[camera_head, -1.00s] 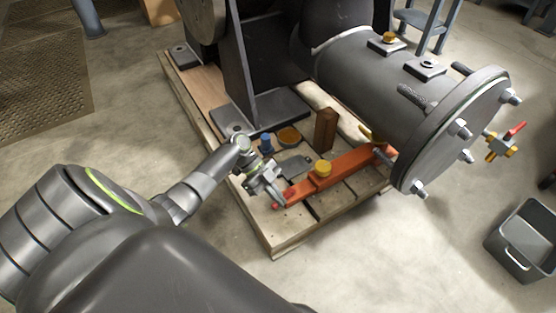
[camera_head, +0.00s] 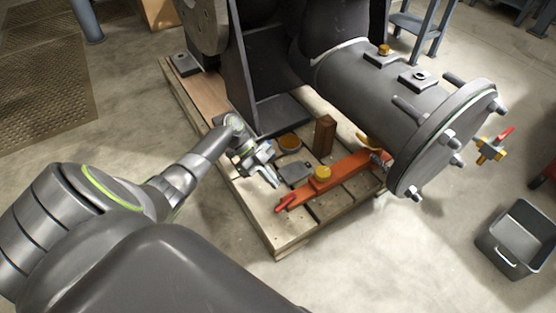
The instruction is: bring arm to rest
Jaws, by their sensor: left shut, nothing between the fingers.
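My left arm comes in from the left and reaches over the front left edge of the wooden pallet (camera_head: 277,243). Its left gripper (camera_head: 274,180) is shut and empty, above the pallet's planks. It is just left of the orange-red tool (camera_head: 345,173) and its red end (camera_head: 286,203), apart from it as far as I can tell. My right gripper is not in view.
A large dark grey casing (camera_head: 380,85) with a bolted round end flange stands on the pallet. A grey bin (camera_head: 516,240) stands on the floor at right.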

